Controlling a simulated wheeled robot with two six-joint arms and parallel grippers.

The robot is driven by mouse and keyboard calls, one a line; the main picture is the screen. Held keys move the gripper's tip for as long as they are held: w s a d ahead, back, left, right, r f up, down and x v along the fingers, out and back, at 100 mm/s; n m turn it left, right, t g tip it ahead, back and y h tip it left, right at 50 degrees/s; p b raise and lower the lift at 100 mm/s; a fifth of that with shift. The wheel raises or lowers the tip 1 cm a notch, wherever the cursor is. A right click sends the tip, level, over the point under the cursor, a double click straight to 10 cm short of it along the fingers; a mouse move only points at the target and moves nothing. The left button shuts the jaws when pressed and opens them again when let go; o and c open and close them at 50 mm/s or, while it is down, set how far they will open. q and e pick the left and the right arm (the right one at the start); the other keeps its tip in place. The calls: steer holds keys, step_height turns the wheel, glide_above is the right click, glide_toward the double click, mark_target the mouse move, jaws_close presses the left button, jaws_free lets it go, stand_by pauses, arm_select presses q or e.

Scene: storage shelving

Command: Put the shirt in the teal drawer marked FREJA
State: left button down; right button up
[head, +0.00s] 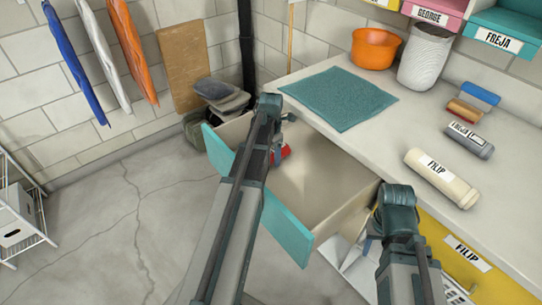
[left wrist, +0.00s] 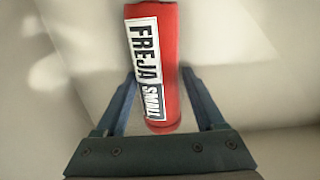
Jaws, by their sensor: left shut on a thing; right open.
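The shirt is a red roll labelled FREJA SMALL (left wrist: 152,60), seen large in the left wrist view. In the head view only a bit of red (head: 286,152) shows beside my left gripper (head: 278,154). The fingers are shut on the roll, inside the opened drawer. The teal drawer (head: 286,231) is pulled out from under the counter, with a pale interior; its name label is not visible, and my left arm crosses its front. My right gripper (head: 368,245) is open at the drawer's right end, partly hidden by its own wrist.
The counter holds a teal cloth (head: 340,98), an orange bowl (head: 375,48), a white bin (head: 425,55) and several rolls, one labelled FILIP (head: 440,178). A yellow drawer marked FILIP (head: 465,252) is right of the teal one.

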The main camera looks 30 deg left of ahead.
mark_target(271, 153)
arm_select(q)
jaws_free()
step_height(271, 153, up, 12)
steer(key=p, duration=1.2)
steer(key=shift+r, duration=0.15)
